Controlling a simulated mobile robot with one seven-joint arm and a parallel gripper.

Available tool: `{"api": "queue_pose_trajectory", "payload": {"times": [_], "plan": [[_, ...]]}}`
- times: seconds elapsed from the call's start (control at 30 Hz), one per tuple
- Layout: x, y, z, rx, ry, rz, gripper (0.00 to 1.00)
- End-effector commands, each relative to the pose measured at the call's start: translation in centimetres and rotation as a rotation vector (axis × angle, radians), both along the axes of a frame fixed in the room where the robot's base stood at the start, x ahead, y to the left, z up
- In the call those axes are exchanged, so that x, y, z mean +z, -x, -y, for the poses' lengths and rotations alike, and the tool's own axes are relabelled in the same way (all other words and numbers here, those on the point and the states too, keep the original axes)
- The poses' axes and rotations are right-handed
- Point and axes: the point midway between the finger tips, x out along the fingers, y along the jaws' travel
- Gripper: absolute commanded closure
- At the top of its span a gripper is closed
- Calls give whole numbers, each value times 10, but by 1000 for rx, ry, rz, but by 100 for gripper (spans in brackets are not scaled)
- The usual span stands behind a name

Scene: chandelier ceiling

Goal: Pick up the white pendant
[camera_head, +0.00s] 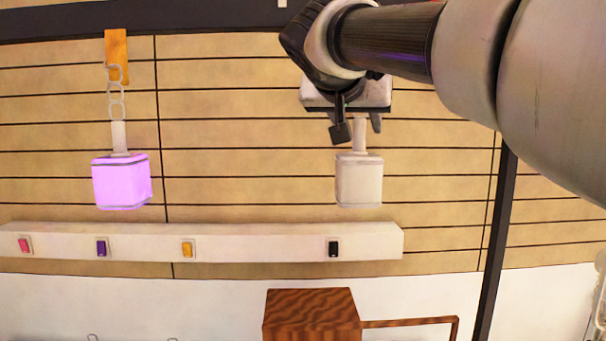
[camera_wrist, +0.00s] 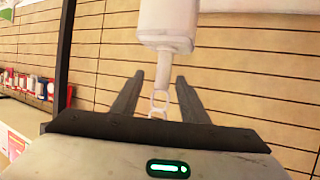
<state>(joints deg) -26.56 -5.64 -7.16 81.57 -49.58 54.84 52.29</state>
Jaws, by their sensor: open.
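The white pendant (camera_head: 360,182) hangs upright in the head view, with a boxy body and a narrow stem on top. My gripper (camera_head: 358,128) is at the stem, its fingers open and pointing down, one on either side of the stem in the picture. In the wrist view, the white pendant (camera_wrist: 166,18) fills the top middle. Its stem and pale chain links lie between the spread fingers of my gripper (camera_wrist: 160,78), with gaps on both sides. The chain's upper part is hidden behind my gripper in the head view.
A glowing purple pendant (camera_head: 121,182) hangs on a chain at the left. A white rail (camera_head: 260,243) with several coloured switches runs below. A brown wooden block (camera_head: 311,316) is lower down. A dark post (camera_head: 494,240) stands right. Space between the pendants looks clear.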

Motion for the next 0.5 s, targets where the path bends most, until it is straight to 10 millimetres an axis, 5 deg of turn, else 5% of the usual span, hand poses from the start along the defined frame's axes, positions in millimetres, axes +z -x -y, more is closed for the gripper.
{"api": "queue_pose_trajectory", "payload": {"times": [0.5], "plan": [[-21,-53,16,-1,1,-4,59]]}}
